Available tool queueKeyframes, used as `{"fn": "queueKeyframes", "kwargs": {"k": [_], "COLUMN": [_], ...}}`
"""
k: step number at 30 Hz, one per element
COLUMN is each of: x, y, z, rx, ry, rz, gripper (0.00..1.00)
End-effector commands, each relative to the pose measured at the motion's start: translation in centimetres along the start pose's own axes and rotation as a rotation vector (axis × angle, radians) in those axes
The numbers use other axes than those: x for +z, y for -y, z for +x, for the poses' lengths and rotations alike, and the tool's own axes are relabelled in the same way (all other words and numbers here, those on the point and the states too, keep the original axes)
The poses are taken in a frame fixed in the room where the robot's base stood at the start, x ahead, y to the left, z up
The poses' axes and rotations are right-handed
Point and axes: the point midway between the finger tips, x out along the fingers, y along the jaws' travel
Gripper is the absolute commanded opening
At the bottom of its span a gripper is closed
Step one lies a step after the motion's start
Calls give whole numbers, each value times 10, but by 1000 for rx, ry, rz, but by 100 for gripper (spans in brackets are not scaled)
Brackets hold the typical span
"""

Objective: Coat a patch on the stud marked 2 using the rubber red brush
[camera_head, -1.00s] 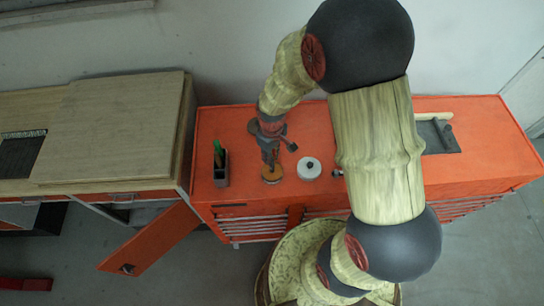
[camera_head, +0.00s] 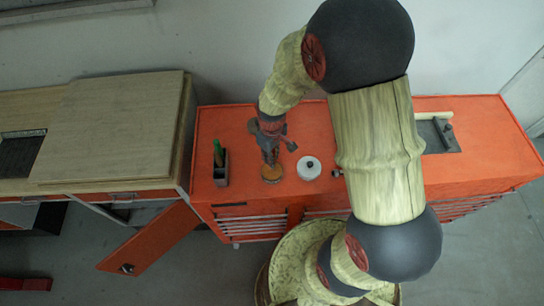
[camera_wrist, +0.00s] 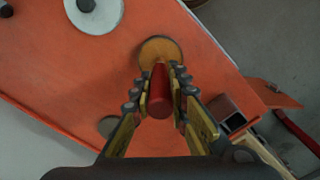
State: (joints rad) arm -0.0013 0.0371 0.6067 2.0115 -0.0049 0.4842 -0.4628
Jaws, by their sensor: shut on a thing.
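My gripper (camera_wrist: 160,92) is shut on the red brush (camera_wrist: 159,88), whose red handle shows between the fingers in the wrist view. The brush's tip is hidden. The gripper also shows in the head view (camera_head: 271,158), above a round amber-topped dish (camera_head: 271,174) on the orange cabinet top. In the wrist view the dish (camera_wrist: 159,49) lies just beyond the handle's end. I cannot tell whether the brush touches it. No stud marked 2 can be made out in either view.
A white disc with a dark knob (camera_head: 309,168) sits right of the dish. A dark holder with a green-handled item (camera_head: 221,165) stands left. A dark plate (camera_head: 441,138) lies on the right part of the orange cabinet (camera_head: 490,150). My arm covers the cabinet's middle.

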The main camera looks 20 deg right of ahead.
Motion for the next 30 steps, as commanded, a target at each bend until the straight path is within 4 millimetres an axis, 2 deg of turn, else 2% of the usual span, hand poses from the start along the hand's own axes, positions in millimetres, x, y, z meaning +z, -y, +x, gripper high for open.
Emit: {"fn": "queueKeyframes", "kwargs": {"k": [13,30], "x": [2,1], "y": [1,0], "z": [-2,-44], "rx": [-2,-1], "ry": [4,1], "rz": [0,0], "gripper": [0,0]}}
